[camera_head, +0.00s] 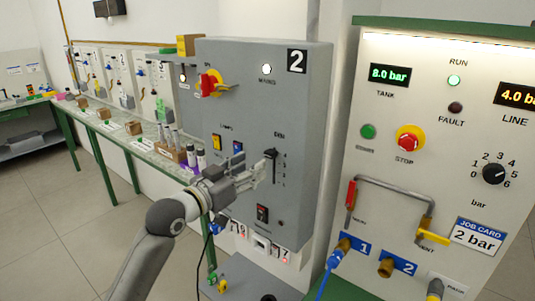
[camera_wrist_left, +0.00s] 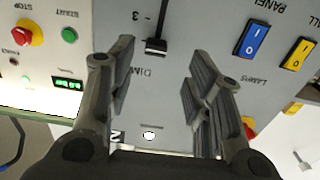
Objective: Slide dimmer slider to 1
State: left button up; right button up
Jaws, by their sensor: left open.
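The dimmer slider is a black knob (camera_head: 271,154) at the upper end of a dark vertical slot under the DIM label, on the grey panel (camera_head: 322,120) marked 2. Small scale marks run beside the slot, too small to read in the head view. In the left wrist view, which is upside down, the knob (camera_wrist_left: 157,46) shows between the finger lines, and a 3 mark shows by the slot. My left gripper (camera_head: 258,174) is open in front of the panel, just below and left of the knob. Whether the fingers touch it cannot be told. My right gripper is out of view.
Yellow (camera_head: 217,142) and blue (camera_head: 238,147) lamp switches sit left of the slider. A pressure panel (camera_head: 455,130) with pipes stands to the right. A bench (camera_head: 140,145) runs left.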

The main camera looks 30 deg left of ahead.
aim_at(267, 157)
pick_arm(q)
jog(key=w, duration=0.2)
jog(key=w+p, duration=0.1)
jog(key=w, duration=0.1)
jog(key=w+d, duration=0.1)
jog(key=w, duration=0.1)
jog(key=shift+r+p, duration=0.15)
jog(key=shift+p, duration=0.2)
jog(key=shift+w, duration=0.55)
jog(key=shift+c, duration=0.3)
grip_shut()
